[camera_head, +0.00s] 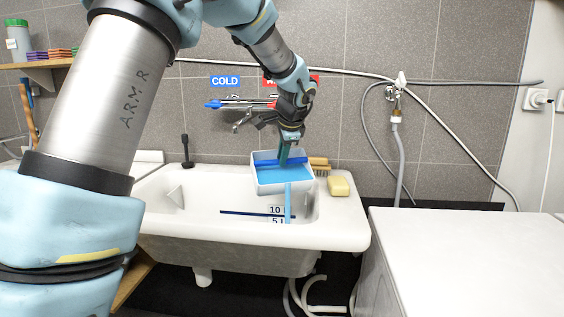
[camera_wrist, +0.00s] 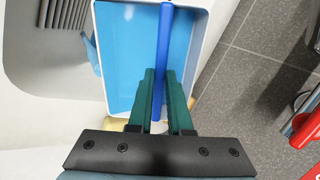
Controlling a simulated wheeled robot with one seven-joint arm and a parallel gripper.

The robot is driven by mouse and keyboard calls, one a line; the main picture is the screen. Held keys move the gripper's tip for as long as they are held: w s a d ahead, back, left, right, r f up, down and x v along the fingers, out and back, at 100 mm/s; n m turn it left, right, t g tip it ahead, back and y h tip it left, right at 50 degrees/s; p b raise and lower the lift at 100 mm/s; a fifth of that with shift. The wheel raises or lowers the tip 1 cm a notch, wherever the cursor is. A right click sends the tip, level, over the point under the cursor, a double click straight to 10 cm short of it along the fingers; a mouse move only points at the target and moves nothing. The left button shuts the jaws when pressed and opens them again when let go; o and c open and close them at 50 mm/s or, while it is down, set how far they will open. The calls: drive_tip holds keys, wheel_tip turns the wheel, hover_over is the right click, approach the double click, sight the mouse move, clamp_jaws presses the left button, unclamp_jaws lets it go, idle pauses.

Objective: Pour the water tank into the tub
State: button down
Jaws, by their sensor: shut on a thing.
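The water tank (camera_head: 284,187) is a white open box with bright blue water inside and a dark blue bar (camera_wrist: 164,30) across it. It is over the back right of the white tub (camera_head: 345,236). My gripper (camera_head: 284,156), with green fingers, is shut on the bar from above; the fingers (camera_wrist: 160,82) straddle it in the wrist view. A light blue vertical strip (camera_head: 288,204) shows below the tank's front edge; I cannot tell if it is flowing water or a gauge. The tub has a dark blue line (camera_head: 245,213) and 10 and 5 marks. Any tilt is unclear.
A yellow sponge (camera_head: 339,186) and a brush (camera_head: 319,164) lie on the tub's back right rim. Taps (camera_head: 243,122) under the COLD sign (camera_head: 225,82) are on the wall behind. A white-topped unit (camera_head: 470,255) stands right of the tub.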

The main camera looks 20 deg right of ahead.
drive_tip(key=shift+s+t+b, duration=0.15)
drive_tip(key=shift+t+b, duration=0.25)
drive_tip(key=shift+b, duration=0.8)
drive_tip(key=shift+r, duration=0.15)
drive_tip(key=shift+s+b, duration=0.1)
drive_tip(key=shift+b, duration=0.45)
drive_tip(key=t+b, duration=0.1)
drive_tip(key=b, duration=0.3)
drive_tip(key=shift+s, duration=0.3)
drive_tip(key=shift+b, duration=0.45)
drive_tip(key=shift+s+f+t+b, duration=0.2)
drive_tip(key=shift+t+b, duration=0.2)
drive_tip(key=shift+b, duration=0.4)
drive_tip(key=b, duration=0.4)
drive_tip(key=shift+s+a+t, duration=0.1)
drive_tip(key=shift+s+t, duration=0.15)
drive_tip(key=shift+t, duration=0.15)
drive_tip(key=shift+r+b, duration=0.15)
drive_tip(key=shift+b, duration=0.15)
drive_tip(key=shift+s+b, duration=0.1)
drive_tip(key=shift+b, duration=0.35)
